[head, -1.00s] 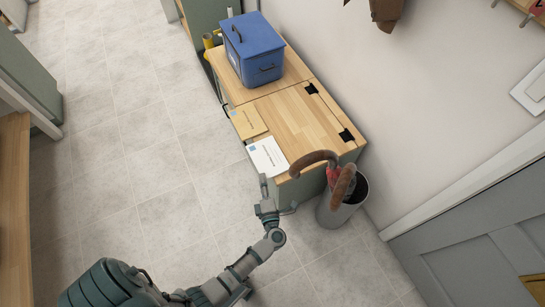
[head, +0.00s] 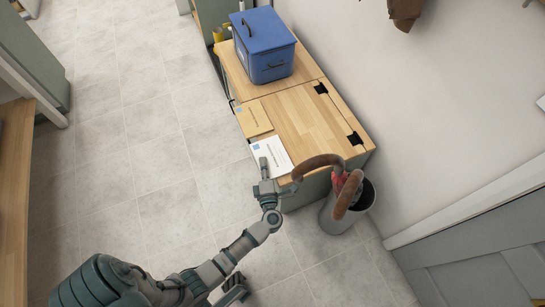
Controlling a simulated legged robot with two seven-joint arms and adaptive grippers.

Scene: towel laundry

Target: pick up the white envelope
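The white envelope (head: 275,152) lies flat at the near left corner of the wooden cabinet top (head: 308,122), with a blue stamp-like mark and dark print. My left gripper (head: 278,174) is at the envelope's near edge in the head view. Its fingers are spread apart, one overlapping the envelope's lower left part and one to the right near the cabinet's front edge. Nothing shows between them. I cannot tell whether a finger touches the envelope. My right gripper is not in view.
A tan envelope (head: 254,119) lies just behind the white one. A blue lidded box (head: 262,47) stands at the cabinet's far end. The floor to the left is clear.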

